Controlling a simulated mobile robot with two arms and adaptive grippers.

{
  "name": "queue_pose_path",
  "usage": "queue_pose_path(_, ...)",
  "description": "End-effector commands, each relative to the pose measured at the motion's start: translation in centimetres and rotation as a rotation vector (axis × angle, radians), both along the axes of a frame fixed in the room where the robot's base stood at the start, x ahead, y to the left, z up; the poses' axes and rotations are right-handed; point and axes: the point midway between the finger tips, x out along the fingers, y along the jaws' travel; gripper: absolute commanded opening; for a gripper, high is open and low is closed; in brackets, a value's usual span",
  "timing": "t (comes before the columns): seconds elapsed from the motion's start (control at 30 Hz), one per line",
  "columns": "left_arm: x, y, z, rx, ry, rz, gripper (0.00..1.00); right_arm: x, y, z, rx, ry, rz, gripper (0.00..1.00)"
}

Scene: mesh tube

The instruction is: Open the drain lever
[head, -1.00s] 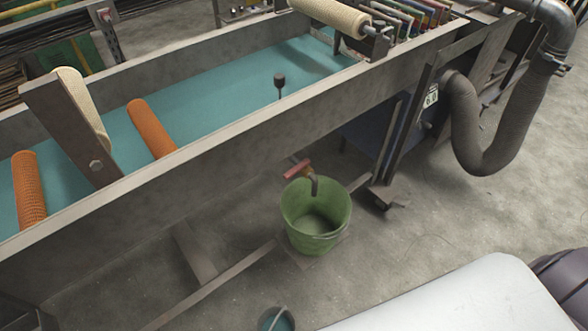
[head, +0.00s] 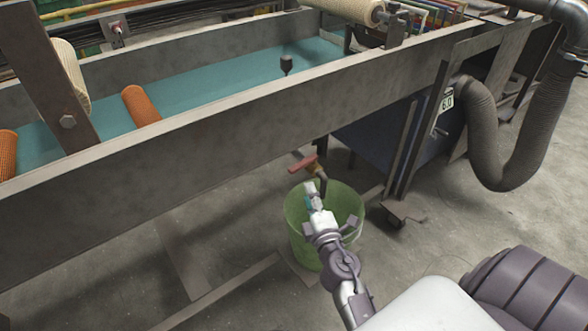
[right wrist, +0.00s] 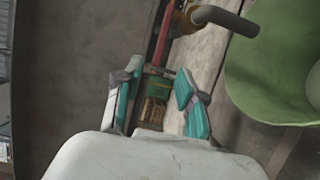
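The red drain lever (head: 302,163) sits on a brass valve with a bent spout (head: 321,183), below the trough's side and above the green bucket (head: 352,215). My right gripper (head: 311,190) is in front of the lever, over the bucket. In the right wrist view, my right gripper (right wrist: 158,72) is open, its fingers apart. The red lever (right wrist: 163,40) reaches down to about the gap between the fingertips; I cannot tell whether they touch it. The brass valve (right wrist: 186,17) and the bucket (right wrist: 275,60) are to the right. My left gripper is not in view.
The long grey trough (head: 210,125) with blue liquid (head: 220,95) and orange mesh tubes (head: 140,105) stands above the valve. A ribbed grey hose (head: 490,150) hangs at the right. Metal legs and a floor bar (head: 220,290) are left of the bucket.

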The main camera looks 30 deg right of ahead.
Motion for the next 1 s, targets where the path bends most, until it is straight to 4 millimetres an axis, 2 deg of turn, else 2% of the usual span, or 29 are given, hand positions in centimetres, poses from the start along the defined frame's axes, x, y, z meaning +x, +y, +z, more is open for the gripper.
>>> queue_pose_path(0.03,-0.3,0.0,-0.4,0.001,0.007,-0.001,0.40,1.0,-0.4,0.5,-0.002,-0.003,0.000,0.40)
queue_pose_path(0.3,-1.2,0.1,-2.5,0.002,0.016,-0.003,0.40,6.6,-2.2,0.2,0.001,-0.001,-0.001,0.40)
queue_pose_path(0.5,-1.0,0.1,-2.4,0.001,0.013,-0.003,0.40,9.7,-3.2,0.0,0.002,-0.002,-0.001,0.40)
queue_pose_path(0.7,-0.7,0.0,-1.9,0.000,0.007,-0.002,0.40,11.1,-3.6,0.0,0.003,0.000,0.000,0.40)
queue_pose_path(1.0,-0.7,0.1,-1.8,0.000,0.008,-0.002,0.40,11.2,-3.7,0.0,0.003,0.000,0.000,0.40)
